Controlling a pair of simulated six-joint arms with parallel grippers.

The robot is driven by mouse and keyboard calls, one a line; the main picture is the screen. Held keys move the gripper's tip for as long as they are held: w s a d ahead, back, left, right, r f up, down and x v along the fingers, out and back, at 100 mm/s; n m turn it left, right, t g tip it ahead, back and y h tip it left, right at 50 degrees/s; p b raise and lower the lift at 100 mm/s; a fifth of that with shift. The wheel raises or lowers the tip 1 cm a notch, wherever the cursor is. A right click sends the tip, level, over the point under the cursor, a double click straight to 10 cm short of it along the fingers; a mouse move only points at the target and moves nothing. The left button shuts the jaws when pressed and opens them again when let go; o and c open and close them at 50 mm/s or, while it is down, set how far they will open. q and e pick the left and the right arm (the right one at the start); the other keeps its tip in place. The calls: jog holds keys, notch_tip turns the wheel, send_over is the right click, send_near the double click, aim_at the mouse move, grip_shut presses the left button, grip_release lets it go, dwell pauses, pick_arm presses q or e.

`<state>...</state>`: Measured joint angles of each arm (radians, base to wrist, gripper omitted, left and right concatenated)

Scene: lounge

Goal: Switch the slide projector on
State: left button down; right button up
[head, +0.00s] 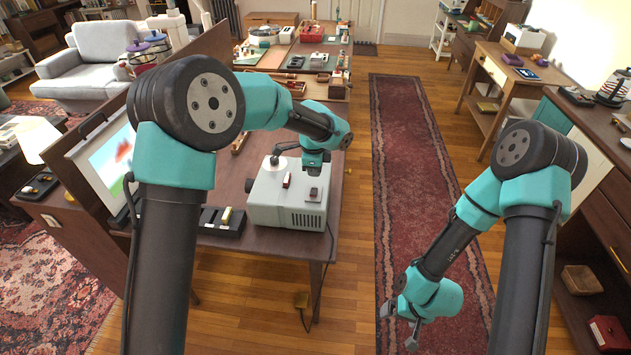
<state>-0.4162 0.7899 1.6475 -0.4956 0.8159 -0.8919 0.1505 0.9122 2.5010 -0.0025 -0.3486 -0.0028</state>
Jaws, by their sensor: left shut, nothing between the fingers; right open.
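The slide projector (262,207) is a pale grey box with a vented side, standing at the near end of the wooden table. A small reddish control (287,180) and a darker control (314,195) are on its top. My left gripper (313,173) is shut and points down just above the top, close to the darker control. I cannot tell whether it touches, or which way the controls are set. My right gripper (398,328) is open and empty, low over the runner, away from the projector.
A screen (110,160) with a coloured picture stands left of the projector. A dark tray (222,222) with small pieces lies beside the projector. A cord hangs off the table's near edge. Boxes and tools crowd the tables behind. The red runner (405,150) is clear.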

pick_arm(q)
notch_tip(320, 180, up, 8)
jog(key=w, duration=0.1)
jog(key=shift+f, duration=0.1)
dwell(0.3)
